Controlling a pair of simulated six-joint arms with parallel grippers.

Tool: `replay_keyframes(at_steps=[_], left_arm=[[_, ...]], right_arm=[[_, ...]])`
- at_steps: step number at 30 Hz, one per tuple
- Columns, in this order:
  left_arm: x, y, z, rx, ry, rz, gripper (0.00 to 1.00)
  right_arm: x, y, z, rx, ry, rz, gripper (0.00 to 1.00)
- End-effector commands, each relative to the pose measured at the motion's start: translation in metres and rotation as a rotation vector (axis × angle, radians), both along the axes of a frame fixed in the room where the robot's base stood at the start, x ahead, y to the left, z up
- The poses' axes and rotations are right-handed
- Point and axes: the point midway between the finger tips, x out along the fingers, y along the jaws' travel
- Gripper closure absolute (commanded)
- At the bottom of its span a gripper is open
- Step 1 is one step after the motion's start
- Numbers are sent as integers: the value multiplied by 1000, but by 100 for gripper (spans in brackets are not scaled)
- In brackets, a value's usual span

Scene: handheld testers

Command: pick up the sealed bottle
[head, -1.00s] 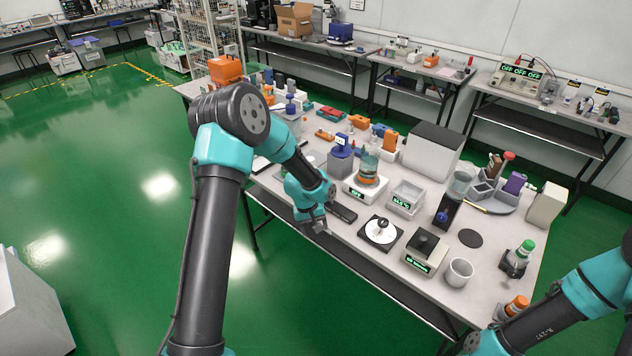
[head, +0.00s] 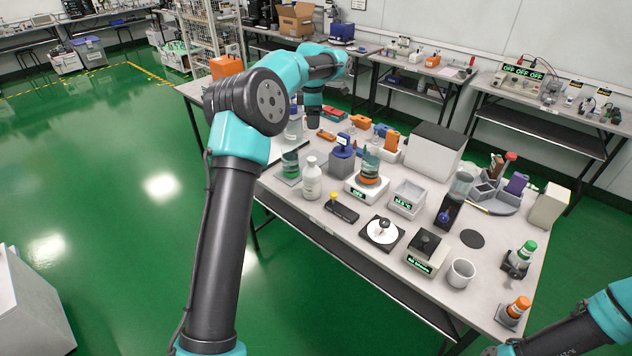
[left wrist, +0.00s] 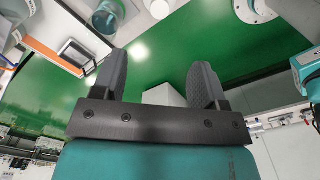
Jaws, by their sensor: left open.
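Several bottles stand upright on the table, and I cannot tell from labels which one is the sealed bottle. A white bottle (head: 311,182) stands near the front left edge. A clear bottle (head: 293,128) stands behind it. My left gripper (head: 313,121) points down over the back left of the table, beside the clear bottle. In the left wrist view its fingers (left wrist: 158,78) are apart with nothing between them. My right arm enters at bottom right; its gripper is outside the picture.
A large grey box (head: 432,148) stands at the back. A dark disc (head: 471,239) lies flat with some clear table around it.

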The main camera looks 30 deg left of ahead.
Motion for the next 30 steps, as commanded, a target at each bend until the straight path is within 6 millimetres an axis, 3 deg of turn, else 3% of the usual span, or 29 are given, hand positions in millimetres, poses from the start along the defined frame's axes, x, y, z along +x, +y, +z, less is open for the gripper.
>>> replay_keyframes(at_steps=[14,30], left_arm=[[0,0,-7,-2,1,13,34],[-1,1,-95,-2,3,12,34]], right_arm=[[0,0,0,0,0,0,57],[0,0,0,0,0,0,57]])
